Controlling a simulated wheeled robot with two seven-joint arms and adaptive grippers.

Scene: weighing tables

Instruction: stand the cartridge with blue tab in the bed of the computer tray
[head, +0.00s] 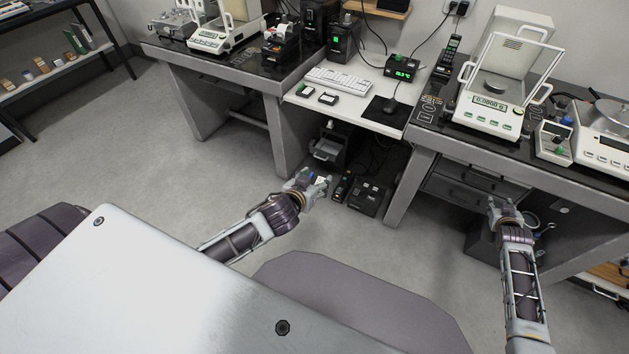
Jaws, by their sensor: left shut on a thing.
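My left gripper (318,184) is shut on a small pale cartridge with a blue tab (313,176). It holds it in front of and below the computer tray (372,127), over the floor; the fingers hide part of the cartridge. The computer tray is the pale, low surface between the two dark-topped tables. Two small dark and white pieces with green (304,90) (327,98) lie at its left front. My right gripper (506,208) hangs in front of the right table's drawers, apart from the cartridge. Its fingers look spread and empty.
A keyboard (340,80), mouse (391,105) and dark mat (380,110) occupy the tray. A grey device (328,147) and black boxes (369,197) stand below it. Balances (492,108) (216,38) stand on the tables. The left floor is clear.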

